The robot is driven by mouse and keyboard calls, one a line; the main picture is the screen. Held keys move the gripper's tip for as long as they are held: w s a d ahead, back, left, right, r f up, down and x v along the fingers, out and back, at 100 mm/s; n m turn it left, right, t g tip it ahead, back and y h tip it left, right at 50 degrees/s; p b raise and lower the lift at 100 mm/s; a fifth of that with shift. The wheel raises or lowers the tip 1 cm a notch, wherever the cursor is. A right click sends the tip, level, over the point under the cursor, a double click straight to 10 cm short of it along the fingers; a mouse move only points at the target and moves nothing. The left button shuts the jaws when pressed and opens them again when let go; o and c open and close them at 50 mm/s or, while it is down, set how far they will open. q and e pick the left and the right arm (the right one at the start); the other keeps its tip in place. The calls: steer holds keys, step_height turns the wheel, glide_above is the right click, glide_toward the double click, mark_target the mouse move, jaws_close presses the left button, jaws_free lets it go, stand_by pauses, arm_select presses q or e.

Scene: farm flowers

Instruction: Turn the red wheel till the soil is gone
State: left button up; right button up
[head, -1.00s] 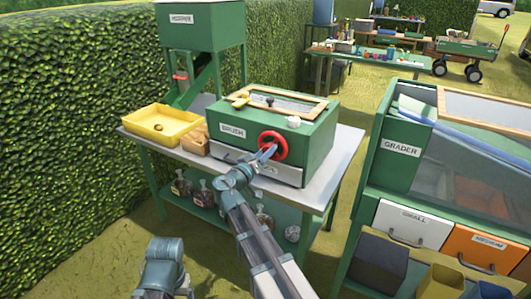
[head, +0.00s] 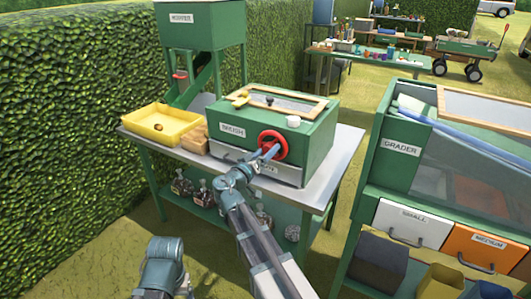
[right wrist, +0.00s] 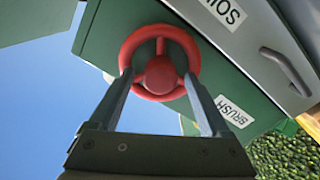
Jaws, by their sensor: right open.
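The red wheel (head: 273,145) is on the front of the green box labelled BRUSH (head: 313,142). My right gripper (head: 268,152) is at the wheel from the front. In the right wrist view its two fingers (right wrist: 158,80) are open, one on either side of the wheel's red hub (right wrist: 160,75), with tips over the rim; I cannot tell whether they touch it. A grey drawer (head: 228,152) is below the wheel; its label, seen in the right wrist view, begins SOI. The box's top window is too small to show soil clearly. My left gripper is out of view.
The box stands on a grey table (head: 346,145). A yellow tray (head: 137,127) with a small brown item and a wooden block (head: 194,138) are left of it. The green GRADER cabinet (head: 394,170) stands close on the right, and a hedge (head: 60,120) on the left.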

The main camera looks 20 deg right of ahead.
steer(key=v, duration=1.3)
steer(key=shift+s+a, duration=0.3)
steer(key=s+d+f+n+g+y, duration=0.1)
steer(key=s+d+f+g+y, duration=0.2)
steer(key=f, duration=0.5)
steer(key=s+d+f+g+y, duration=0.2)
steer(key=s+f+g+y, duration=0.15)
steer(key=f, duration=0.35)
steer(key=s+a+f+n+g+y, duration=0.3)
steer(key=s+a+f+g+y, duration=0.1)
steer(key=s+a+f+y, duration=0.35)
steer(key=s+a+r+n+p, duration=0.2)
steer(key=a+r+p, duration=0.3)
steer(key=r+p, duration=0.5)
steer(key=s+a+r+n+p, duration=0.2)
steer(key=s+a+r+p, duration=0.2)
steer(key=r+p, duration=0.6)
steer(key=a, duration=0.2)
steer(key=shift+a+r+h, duration=0.3)
steer(key=shift+r+h, duration=0.1)
steer(key=shift+g, duration=0.25)
